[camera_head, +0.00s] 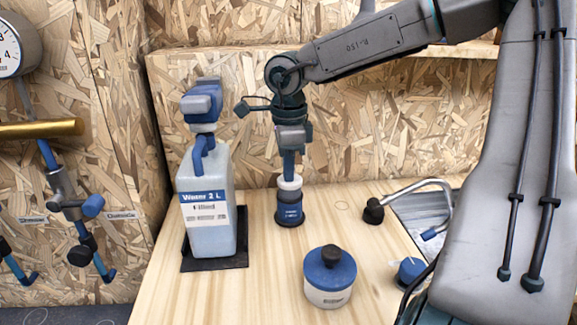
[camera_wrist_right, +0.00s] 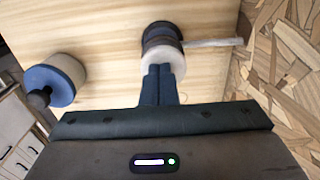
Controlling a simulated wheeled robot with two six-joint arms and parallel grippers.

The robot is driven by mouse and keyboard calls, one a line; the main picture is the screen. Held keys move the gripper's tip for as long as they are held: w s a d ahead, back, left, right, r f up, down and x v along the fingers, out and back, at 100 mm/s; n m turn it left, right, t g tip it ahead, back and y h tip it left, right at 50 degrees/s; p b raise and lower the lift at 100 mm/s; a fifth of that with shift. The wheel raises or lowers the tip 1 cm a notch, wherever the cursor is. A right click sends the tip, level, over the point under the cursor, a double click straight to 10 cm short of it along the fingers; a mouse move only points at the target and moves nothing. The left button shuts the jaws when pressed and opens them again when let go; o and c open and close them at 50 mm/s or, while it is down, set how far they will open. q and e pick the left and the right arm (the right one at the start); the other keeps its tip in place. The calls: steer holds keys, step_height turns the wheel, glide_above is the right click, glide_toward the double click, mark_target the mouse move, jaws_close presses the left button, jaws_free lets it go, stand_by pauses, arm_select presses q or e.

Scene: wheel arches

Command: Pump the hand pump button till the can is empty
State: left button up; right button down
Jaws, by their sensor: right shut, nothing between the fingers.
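A small dark blue can (camera_head: 289,211) with a white round top (camera_head: 290,184) stands upright on the wooden table, probably the hand pump and its button. In the right wrist view the white top (camera_wrist_right: 163,65) is in front of the fingertips. My right gripper (camera_head: 289,176) points straight down over it, fingers shut and empty. The fingertips are at the white top; whether they press on it I cannot tell. A translucent jug (camera_head: 216,225) labelled "Water 2 L" stands to the left, with a blue head (camera_head: 202,103) on top. My left gripper is out of view.
A white pot with a blue lid (camera_head: 330,270) stands in front of the can. A bent metal tube (camera_head: 415,187) and a small blue-capped item (camera_head: 411,271) lie to the right. The jug rests on a black tray (camera_head: 243,238). Chipboard walls close off the back and left.

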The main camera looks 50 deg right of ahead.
step_height(320, 180, down, 2)
steer(key=shift+f+b, duration=0.1)
steer(key=shift+b, duration=0.6)
steer(key=shift+r+p, duration=1.75)
steer(key=shift+r, duration=0.55)
steer(key=shift+f, duration=0.1)
steer(key=shift+f, duration=0.2)
steer(key=shift+f+b, duration=0.1)
steer(key=shift+b, duration=0.3)
steer(key=shift+f+b, duration=1.6)
steer(key=shift+f, duration=0.45)
steer(key=shift+r+p, duration=1.75)
steer(key=shift+r, duration=0.6)
